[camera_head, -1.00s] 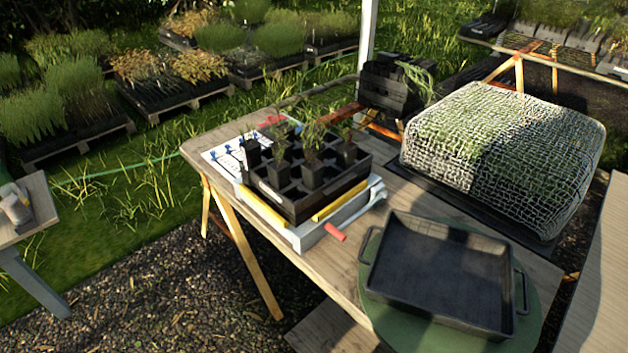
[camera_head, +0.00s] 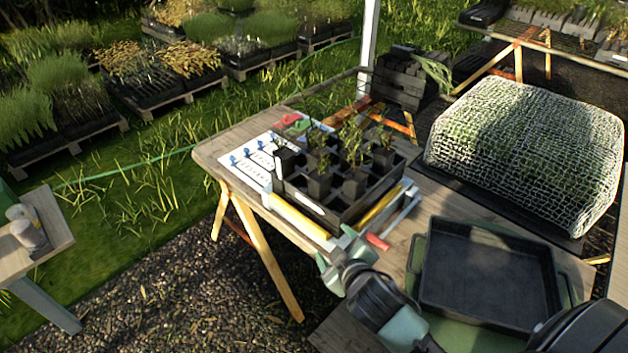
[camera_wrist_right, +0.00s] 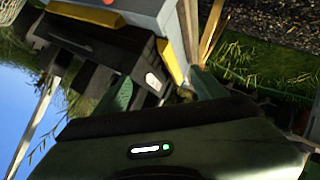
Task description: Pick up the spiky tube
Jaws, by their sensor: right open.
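Several small black tubes with seedlings stand in a black crate (camera_head: 318,211) on the wooden bench in the head view. The plants are too small to tell which is the spiky one. My right gripper (camera_head: 334,250) is open and empty at the crate's near corner, in front of the tubes and apart from them. In the right wrist view its green fingers (camera_wrist_right: 163,90) stand apart. My left gripper is not in view.
The crate sits on a pale base with yellow strips (camera_head: 300,217) and a red-handled lever (camera_head: 377,241). A white labelled sheet (camera_head: 248,162) lies left of the crate.

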